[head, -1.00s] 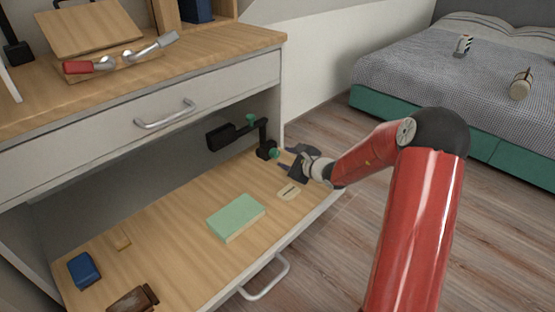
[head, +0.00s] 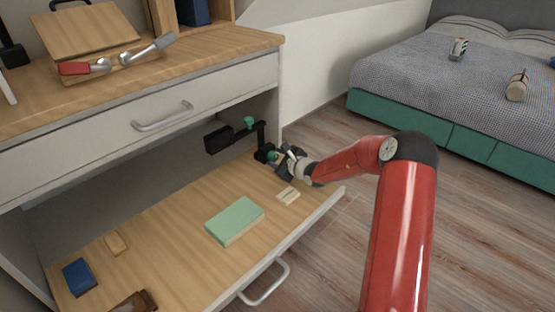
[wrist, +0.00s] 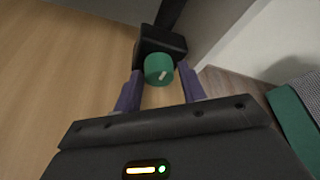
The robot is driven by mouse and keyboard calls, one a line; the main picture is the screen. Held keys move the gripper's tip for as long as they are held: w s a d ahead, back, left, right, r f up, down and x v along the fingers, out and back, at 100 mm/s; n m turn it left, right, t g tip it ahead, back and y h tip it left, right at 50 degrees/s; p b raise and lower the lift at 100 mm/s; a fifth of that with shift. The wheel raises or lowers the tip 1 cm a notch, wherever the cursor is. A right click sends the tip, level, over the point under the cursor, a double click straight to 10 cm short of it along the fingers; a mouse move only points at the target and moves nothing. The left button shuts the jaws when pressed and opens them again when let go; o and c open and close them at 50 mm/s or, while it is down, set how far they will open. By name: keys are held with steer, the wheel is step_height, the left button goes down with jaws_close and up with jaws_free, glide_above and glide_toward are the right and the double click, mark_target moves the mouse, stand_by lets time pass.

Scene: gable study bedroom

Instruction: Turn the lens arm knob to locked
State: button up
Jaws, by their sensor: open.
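The lens arm (head: 218,139) is a black jointed stand with green knobs at the far right end of the open drawer. Its upper green knob (head: 249,122) sits at the elbow, and its lower green knob (head: 272,156) is at the base. In the wrist view the green knob (wrist: 159,69), with a pale mark on its face, sits in front of the black base block (wrist: 160,45). My gripper (head: 280,154) is open at the lower knob. In the wrist view its two fingertips (wrist: 161,80) lie on either side of the knob; contact cannot be told.
The pull-out drawer (head: 165,225) holds a green box (head: 234,221), a small beige block (head: 288,195), a blue item (head: 80,277) and a brown item (head: 135,302). The desktop above (head: 215,52) overhangs the drawer. Open floor (head: 330,235) lies to the right, before the bed.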

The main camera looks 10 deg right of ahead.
steer(key=c, duration=0.7)
steer(key=shift+r+p, duration=0.15)
steer(key=shift+p, duration=0.3)
steer(key=shift+r+m+y+p, duration=0.15)
steer(key=shift+m+y+p, duration=0.25)
steer(key=shift+p, duration=0.55)
steer(key=m+g+p, duration=0.1)
steer(key=p, duration=0.3)
steer(key=shift+d+r+m+y, duration=0.1)
steer(key=shift+r+m+y, duration=0.05)
steer(key=shift+m+y, duration=0.2)
steer(key=m+p, duration=0.1)
steer(key=p, duration=0.1)
steer(key=m+g+y+p, duration=0.1)
steer(key=p, duration=0.1)
steer(key=shift+w+f+m+p, duration=0.1)
steer(key=shift+f+m+p, duration=0.1)
steer(key=shift+m+p, duration=0.1)
steer(key=shift+d+f+m+g+y+p, duration=0.1)
steer(key=shift+f+m+g+y+p, duration=0.15)
steer(key=shift+m+y+p, duration=0.4)
steer(key=shift+m+g+y, duration=0.25)
steer(key=shift+m+y, duration=0.15)
steer(key=shift+m, duration=0.5)
